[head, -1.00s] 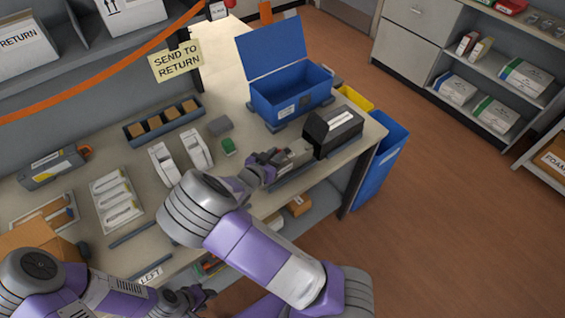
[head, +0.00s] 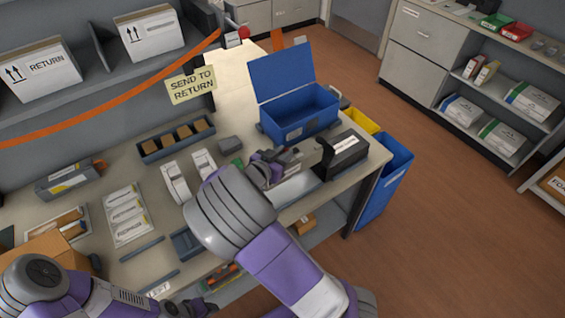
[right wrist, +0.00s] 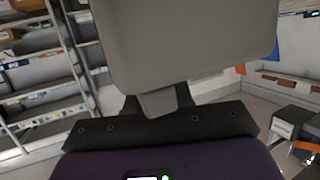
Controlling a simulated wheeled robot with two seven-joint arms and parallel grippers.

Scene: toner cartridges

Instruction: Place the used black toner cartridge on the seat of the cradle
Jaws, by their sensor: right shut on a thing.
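My right gripper (head: 286,161) is shut on a grey block (head: 308,152) above the right end of the table. The block fills the upper middle of the right wrist view (right wrist: 185,45). I cannot tell whether it is part of the used cartridge. A black box-shaped thing (head: 345,160) with a white label stands just right of it; I cannot tell whether they touch. A pale tray-like piece (head: 298,190) lies below the gripper, and a blue-grey holder (head: 186,243) is partly behind my right arm. Neither is clearly the cradle. My left gripper (head: 198,307) is low at the bottom edge, its jaws unclear.
An open blue box (head: 300,125) stands behind the gripper. A blue bin (head: 385,185) stands beyond the table's right edge.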

